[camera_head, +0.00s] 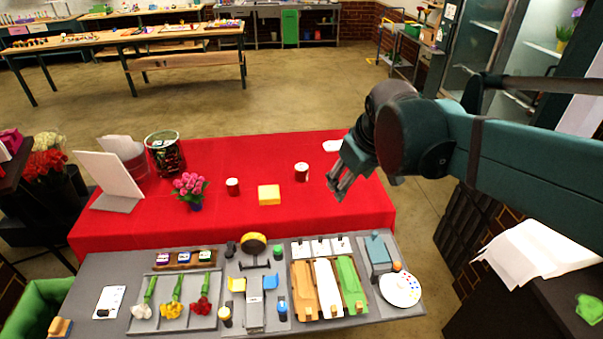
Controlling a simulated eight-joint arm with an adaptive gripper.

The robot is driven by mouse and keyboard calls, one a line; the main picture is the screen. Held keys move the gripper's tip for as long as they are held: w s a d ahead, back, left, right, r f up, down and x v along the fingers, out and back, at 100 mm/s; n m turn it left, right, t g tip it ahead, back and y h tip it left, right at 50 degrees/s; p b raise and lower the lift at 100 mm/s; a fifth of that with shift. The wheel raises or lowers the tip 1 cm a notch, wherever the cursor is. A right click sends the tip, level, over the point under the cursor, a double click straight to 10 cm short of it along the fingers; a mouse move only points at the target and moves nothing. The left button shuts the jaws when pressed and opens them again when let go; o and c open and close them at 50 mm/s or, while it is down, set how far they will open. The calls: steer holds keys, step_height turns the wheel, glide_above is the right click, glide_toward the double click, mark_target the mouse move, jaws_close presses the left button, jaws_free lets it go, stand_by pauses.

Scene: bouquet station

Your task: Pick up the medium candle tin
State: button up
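Two small dark red cylinders with pale tops, which look like candle tins, stand upright on the red-covered table. One tin (232,187) is left of the middle and the other tin (301,172) is further right. They look close in size, and I cannot tell which is the medium one. My gripper (338,189) hangs to the right of the right-hand tin, apart from it, pointing down and left. Its fingers look parted, with nothing seen between them.
A grey bench (90,270) with flowers and tools lies in front. Bare red cloth (260,150) is behind the tins.

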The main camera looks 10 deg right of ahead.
steer(key=w+a+n+g+p, duration=0.1)
steer(key=w+a+n, duration=0.15)
steer(key=w, duration=0.95)
steer(key=n+g+p, duration=0.4)
steer(key=n, duration=0.6)
glide_above(302, 167)
steer(key=f, duration=1.8)
steer(key=shift+s+f, duration=0.2)
steer(key=shift+f, duration=0.1)
steer(key=shift+w+f+n, duration=0.25)
steer(key=shift+w+f, duration=0.05)
steer(key=shift+f, duration=0.3)
steer(key=shift+f, duration=1.25)
